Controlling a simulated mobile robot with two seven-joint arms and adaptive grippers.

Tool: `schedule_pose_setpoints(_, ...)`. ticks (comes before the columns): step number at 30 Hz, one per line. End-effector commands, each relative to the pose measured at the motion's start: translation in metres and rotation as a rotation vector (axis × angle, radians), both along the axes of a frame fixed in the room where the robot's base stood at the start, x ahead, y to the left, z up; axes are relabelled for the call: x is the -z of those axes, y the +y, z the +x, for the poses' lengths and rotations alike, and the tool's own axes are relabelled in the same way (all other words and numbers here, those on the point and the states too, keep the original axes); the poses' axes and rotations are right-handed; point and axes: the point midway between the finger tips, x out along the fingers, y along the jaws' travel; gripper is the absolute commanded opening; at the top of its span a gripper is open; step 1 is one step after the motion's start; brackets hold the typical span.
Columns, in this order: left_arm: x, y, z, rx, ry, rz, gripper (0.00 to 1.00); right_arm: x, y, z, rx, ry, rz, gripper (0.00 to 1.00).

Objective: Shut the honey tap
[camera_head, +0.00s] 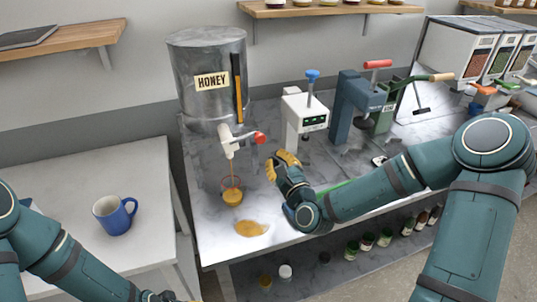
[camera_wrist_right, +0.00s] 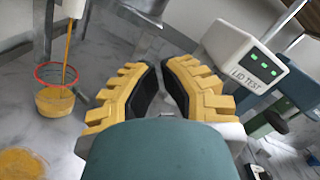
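The honey tap (camera_head: 228,141) is a white spout low on the grey metal honey tank (camera_head: 208,62), with a red-ended handle (camera_head: 260,137) sticking out to the right. A thin amber stream runs from the spout into a honey jar (camera_head: 232,198) with a red ring around its top; the jar also shows in the right wrist view (camera_wrist_right: 55,98). My right gripper (camera_head: 286,160) is just below and right of the handle, apart from it. Its yellow fingers (camera_wrist_right: 161,68) are nearly together with nothing between them. My left gripper (camera_head: 160,296) is at the bottom edge, mostly cut off.
A honey puddle (camera_head: 251,228) lies on the bench in front of the jar. A white lid tester (camera_head: 304,115) stands right of the tap, with blue-grey and green presses (camera_head: 358,105) beyond. A blue mug (camera_head: 116,214) is on the left table.

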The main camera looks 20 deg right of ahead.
Motion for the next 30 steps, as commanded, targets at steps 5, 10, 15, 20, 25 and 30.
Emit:
schedule_pose_setpoints(5,-0.005,0.000,0.001,-0.002,-0.003,0.000,0.47,-0.022,0.017,0.003,-0.003,-0.002,-0.001,0.00)
schedule_pose_setpoints(10,-0.007,0.000,0.002,-0.004,-0.005,0.000,0.47,-0.030,0.024,0.004,-0.001,-0.001,-0.001,0.00)
schedule_pose_setpoints(15,-0.007,0.000,0.002,-0.004,-0.005,0.000,0.47,-0.031,0.025,0.005,0.000,0.000,-0.001,0.00)
schedule_pose_setpoints(20,-0.007,0.000,0.002,-0.004,-0.005,0.000,0.47,-0.030,0.025,0.005,0.000,0.000,-0.001,0.00)
schedule_pose_setpoints(25,-0.006,0.000,0.002,-0.004,-0.005,0.000,0.47,-0.031,0.025,0.006,-0.001,-0.001,-0.008,0.00)
schedule_pose_setpoints(30,-0.006,0.000,0.002,-0.003,-0.004,0.001,0.47,-0.035,0.025,0.015,0.000,-0.003,-0.042,0.00)
